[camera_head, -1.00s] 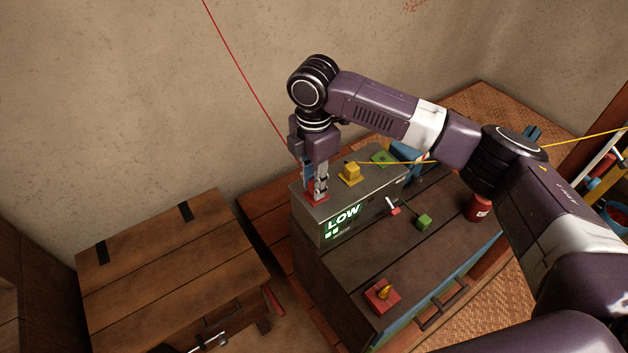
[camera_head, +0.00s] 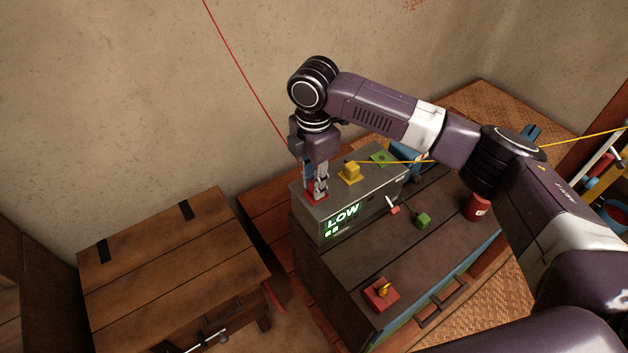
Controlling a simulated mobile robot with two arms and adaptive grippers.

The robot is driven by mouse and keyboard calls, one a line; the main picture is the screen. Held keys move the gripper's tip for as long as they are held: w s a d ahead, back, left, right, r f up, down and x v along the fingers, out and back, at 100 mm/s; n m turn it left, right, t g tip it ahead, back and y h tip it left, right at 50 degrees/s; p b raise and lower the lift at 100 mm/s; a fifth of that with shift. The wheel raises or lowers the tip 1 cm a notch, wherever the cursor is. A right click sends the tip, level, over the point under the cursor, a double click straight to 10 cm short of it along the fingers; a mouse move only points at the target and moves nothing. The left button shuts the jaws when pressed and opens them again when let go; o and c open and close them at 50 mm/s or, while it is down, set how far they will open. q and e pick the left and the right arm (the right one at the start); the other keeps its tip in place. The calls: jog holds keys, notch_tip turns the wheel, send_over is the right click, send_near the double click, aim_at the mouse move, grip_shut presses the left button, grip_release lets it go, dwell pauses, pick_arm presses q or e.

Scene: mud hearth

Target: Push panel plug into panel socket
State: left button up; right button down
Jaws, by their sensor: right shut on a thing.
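A grey metal box (camera_head: 360,212) with a green display reading LOW stands on the dark wooden chest. On its top, at the left end, is a red socket plate (camera_head: 322,199), taken as the panel socket. My right gripper (camera_head: 317,188) points straight down at this plate and is shut, its fingertips just over or touching it. The held piece, taken as the panel plug, is mostly hidden by the fingers. A red cable (camera_head: 245,82) runs down the wall and ends behind the gripper. I cannot tell how deep the plug sits. My left gripper is out of view.
A yellow plug (camera_head: 351,171) with a yellow cable stands on the box top, beside a green plate (camera_head: 383,157). A wooden table (camera_head: 165,260) stands left.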

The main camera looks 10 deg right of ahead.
jog(key=shift+f, duration=0.6)
dwell(0.7)
jog(key=c, duration=1.6)
grip_release()
jog(key=shift+r, duration=0.15)
notch_tip(320, 180, up, 12)
jog(key=shift+f, duration=0.1)
jog(key=shift+f, duration=0.1)
